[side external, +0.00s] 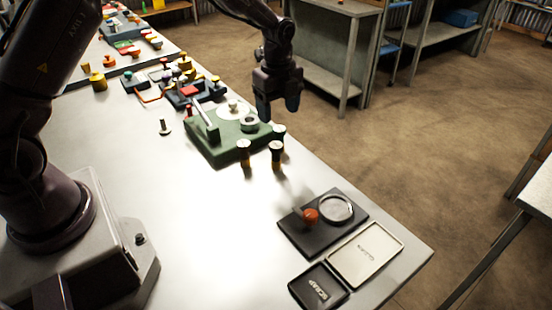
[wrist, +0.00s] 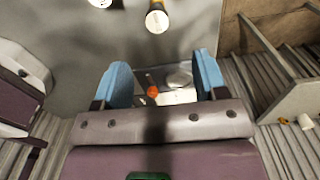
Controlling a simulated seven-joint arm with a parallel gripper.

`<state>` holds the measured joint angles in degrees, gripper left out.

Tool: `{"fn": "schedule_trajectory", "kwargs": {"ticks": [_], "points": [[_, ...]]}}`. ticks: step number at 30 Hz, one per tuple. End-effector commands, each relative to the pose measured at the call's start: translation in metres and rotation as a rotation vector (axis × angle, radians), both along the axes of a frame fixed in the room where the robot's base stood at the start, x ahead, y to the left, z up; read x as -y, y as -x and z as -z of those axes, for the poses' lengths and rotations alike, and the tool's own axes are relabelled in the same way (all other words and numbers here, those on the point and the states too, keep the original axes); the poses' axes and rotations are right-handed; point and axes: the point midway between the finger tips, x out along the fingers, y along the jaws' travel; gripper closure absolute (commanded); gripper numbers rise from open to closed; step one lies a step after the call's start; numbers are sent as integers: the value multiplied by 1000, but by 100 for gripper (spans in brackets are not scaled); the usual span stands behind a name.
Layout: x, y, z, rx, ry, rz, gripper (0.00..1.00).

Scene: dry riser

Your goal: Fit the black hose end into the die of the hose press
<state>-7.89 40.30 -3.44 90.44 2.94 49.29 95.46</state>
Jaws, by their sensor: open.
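A green fixture (side external: 228,149) with a pale lever, a white disc and a grey ring (side external: 250,124) stands mid-bench; it looks like the hose press, and the ring may be its die. Several short upright cylinders with pale tops stand at its near right edge, among them a dark, yellowish one (side external: 276,157). I cannot tell which, if any, is the black hose end. One pale-ended cylinder shows at the top of the wrist view (wrist: 157,20). My gripper (side external: 279,110) is open and empty, above the fixture's right side; its blue fingers (wrist: 162,75) show apart in the wrist view.
A dark plate (side external: 295,234) with a red knob (side external: 310,215) and a round dish (side external: 337,208) lies toward the bench's near corner. A pale tray (side external: 347,267) and a black tray (side external: 301,291) lie beside it. Coloured parts crowd the far end. The bench's middle is mostly clear.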

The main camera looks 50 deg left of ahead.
Motion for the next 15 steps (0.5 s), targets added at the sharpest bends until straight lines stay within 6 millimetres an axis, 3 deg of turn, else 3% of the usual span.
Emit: {"fn": "schedule_trajectory", "kwargs": {"ticks": [15], "points": [[0, 1, 74, -3, 0, 30, 34]]}}
